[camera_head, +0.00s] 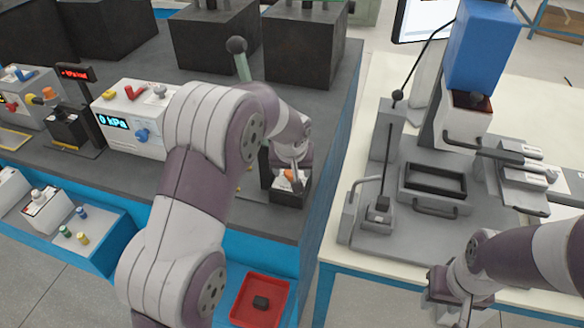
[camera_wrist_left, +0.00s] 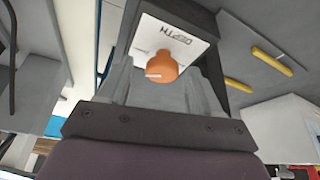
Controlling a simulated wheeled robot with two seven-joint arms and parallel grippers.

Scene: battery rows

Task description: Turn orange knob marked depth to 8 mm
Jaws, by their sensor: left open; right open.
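The orange depth knob (camera_wrist_left: 160,68) sits on a white plate marked DEPTH (camera_wrist_left: 178,35) on a dark housing, seen in the left wrist view. In the head view the knob (camera_head: 290,174) is small and partly covered by my left gripper (camera_head: 297,180). The left gripper is open, with its fingers around or just in front of the knob; I cannot tell whether they touch it. A pale mark shows on the knob's side, but no scale figures can be read. My right gripper (camera_head: 447,296) is at the lower right in the head view, open and away from the knob.
A white box with a 0 kPa display (camera_head: 116,122) stands left of my left arm. Dark blocks (camera_head: 305,45) stand behind. A red tray (camera_head: 244,301) with a dark item is below the bench front. A grey press with a blue head (camera_head: 484,45) stands on the right table.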

